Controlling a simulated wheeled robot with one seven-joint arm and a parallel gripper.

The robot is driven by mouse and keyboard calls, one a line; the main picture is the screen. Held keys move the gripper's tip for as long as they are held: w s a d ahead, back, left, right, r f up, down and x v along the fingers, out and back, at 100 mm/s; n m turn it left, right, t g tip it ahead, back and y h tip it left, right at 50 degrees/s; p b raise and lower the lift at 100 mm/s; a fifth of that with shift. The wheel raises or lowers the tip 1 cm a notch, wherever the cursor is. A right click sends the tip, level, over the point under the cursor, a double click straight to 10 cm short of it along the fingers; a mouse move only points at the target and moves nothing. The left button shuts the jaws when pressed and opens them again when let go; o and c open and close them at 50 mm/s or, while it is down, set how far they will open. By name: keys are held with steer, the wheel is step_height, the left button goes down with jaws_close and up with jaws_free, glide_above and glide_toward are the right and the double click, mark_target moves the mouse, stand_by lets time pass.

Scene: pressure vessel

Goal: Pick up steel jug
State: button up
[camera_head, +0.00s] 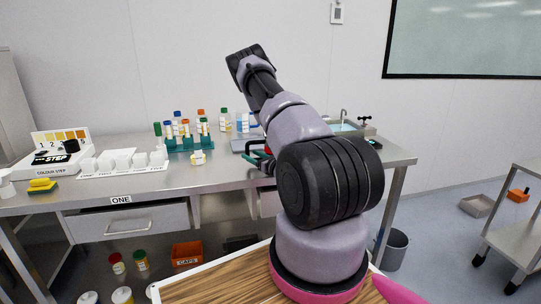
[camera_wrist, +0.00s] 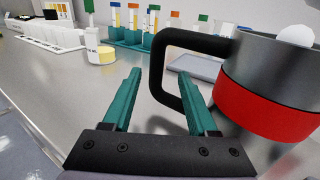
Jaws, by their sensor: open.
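The steel jug (camera_wrist: 267,65) stands upright on the bench at the right of the wrist view, cut off by the frame edge. It has a grey metal body, a wide red band (camera_wrist: 265,108) and a black loop handle (camera_wrist: 157,68) facing my gripper. A white rounded thing (camera_wrist: 296,36) shows at its top. My gripper (camera_wrist: 160,74) is open, with green fingers. In the picture the handle's outer bar lies between the fingers, and the right finger covers part of its lower end. Contact cannot be told. In the head view my gripper (camera_head: 260,158) is low over the bench; my arm hides the jug.
A green rack (camera_head: 190,145) of capped tubes stands behind, with a small yellow-banded jar (camera_head: 198,158) before it. A flat grey tray (camera_wrist: 195,66) lies beyond the handle. A sink (camera_head: 342,126) is at the bench's right end. The bench front left of my gripper is clear.

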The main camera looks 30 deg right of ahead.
steer(key=x, duration=0.5)
steer(key=shift+w+a+r, duration=0.1)
steer(key=shift+w+a, duration=0.15)
steer(key=shift+a, duration=0.05)
jaws_close()
